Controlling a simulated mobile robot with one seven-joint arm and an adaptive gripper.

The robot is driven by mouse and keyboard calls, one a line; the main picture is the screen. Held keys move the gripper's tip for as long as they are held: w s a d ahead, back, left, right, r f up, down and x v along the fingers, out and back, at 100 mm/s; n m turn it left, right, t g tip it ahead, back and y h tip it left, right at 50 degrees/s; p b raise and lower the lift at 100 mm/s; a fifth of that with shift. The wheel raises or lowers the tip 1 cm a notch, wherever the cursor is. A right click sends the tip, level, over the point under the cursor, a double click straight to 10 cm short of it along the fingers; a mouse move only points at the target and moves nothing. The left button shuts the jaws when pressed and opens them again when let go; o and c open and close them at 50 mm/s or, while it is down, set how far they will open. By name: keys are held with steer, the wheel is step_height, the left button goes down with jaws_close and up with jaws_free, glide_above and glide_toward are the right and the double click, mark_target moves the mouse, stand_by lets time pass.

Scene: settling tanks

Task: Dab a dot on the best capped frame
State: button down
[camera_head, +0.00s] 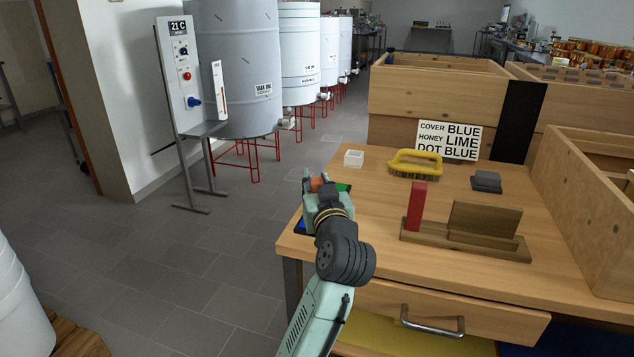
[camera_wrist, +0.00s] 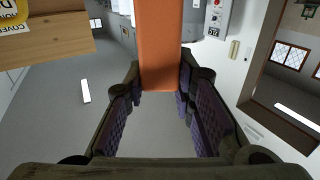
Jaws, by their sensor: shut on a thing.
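My gripper (camera_head: 318,186) is over the left back part of the wooden table. It is shut on an orange block (camera_wrist: 165,45), which sits between both fingers in the wrist view; in the head view only a small reddish-orange part of it (camera_head: 316,184) shows. Green (camera_head: 343,187) and blue (camera_head: 298,226) patches lie beside and under the gripper, mostly hidden by it. A sign (camera_head: 448,141) reads "COVER BLUE, HONEY LIME, DOT BLUE". A red upright block (camera_head: 416,206) stands in a slotted wooden holder (camera_head: 465,246). I cannot make out a capped frame.
A yellow-handled brush (camera_head: 415,156), a small white box (camera_head: 353,158) and a grey block (camera_head: 486,181) lie on the table (camera_head: 375,225). Wooden boxes stand behind (camera_head: 435,95) and at right (camera_head: 580,210). White tanks (camera_head: 300,60) and a control panel (camera_head: 185,75) stand left; the floor between is clear.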

steer(key=shift+f, duration=0.15)
stand_by(0.3)
step_height(320, 180, up, 7)
steer(key=p, duration=0.6)
stand_by(0.6)
